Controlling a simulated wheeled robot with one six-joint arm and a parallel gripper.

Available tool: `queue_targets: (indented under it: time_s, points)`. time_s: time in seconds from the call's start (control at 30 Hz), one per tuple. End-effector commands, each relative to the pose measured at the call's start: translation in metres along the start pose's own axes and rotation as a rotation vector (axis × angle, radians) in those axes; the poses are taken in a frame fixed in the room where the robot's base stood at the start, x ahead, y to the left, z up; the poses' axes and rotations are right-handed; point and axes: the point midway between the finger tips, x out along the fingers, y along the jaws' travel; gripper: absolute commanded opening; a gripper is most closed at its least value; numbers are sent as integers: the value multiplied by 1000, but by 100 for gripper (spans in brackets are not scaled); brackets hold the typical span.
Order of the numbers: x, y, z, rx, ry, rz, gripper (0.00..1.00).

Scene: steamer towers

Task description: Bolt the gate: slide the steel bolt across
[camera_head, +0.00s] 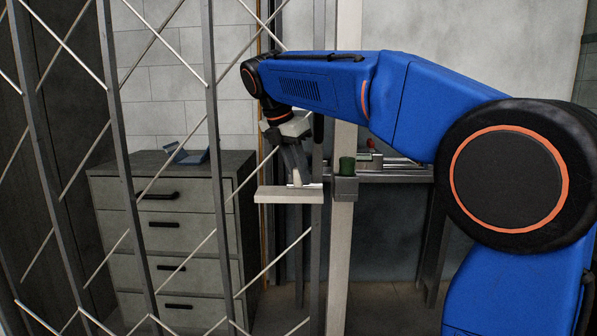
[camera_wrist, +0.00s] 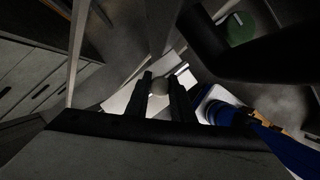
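The lattice gate (camera_head: 118,150) fills the left of the head view. A pale plate (camera_head: 280,197) on its right edge carries the short steel bolt (camera_head: 309,186) and its pale knob (camera_head: 297,178). My gripper (camera_head: 298,180) points down at the knob. In the wrist view the knob (camera_wrist: 159,87) sits between my two fingertips (camera_wrist: 160,80), which look closed against both its sides. The grey keeper block (camera_head: 345,189) is on the pale post (camera_head: 338,245), right of the plate. A little of the bolt (camera_wrist: 181,68) shows past the fingers; its tip against the keeper is unclear.
A dark green cylinder (camera_head: 347,165) stands on the keeper, close to the right of my gripper; its round top (camera_wrist: 241,29) shows in the wrist view. A drawer cabinet (camera_head: 170,206) stands behind the gate. A rail (camera_head: 390,177) runs right behind the post.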

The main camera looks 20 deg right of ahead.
Motion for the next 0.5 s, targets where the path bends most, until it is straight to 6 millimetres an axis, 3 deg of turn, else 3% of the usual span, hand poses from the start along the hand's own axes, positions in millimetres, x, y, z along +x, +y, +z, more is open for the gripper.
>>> queue_targets:
  time_s: [0.5]
  points:
    - [9, -23, 22, 1, -1, 0, 0]
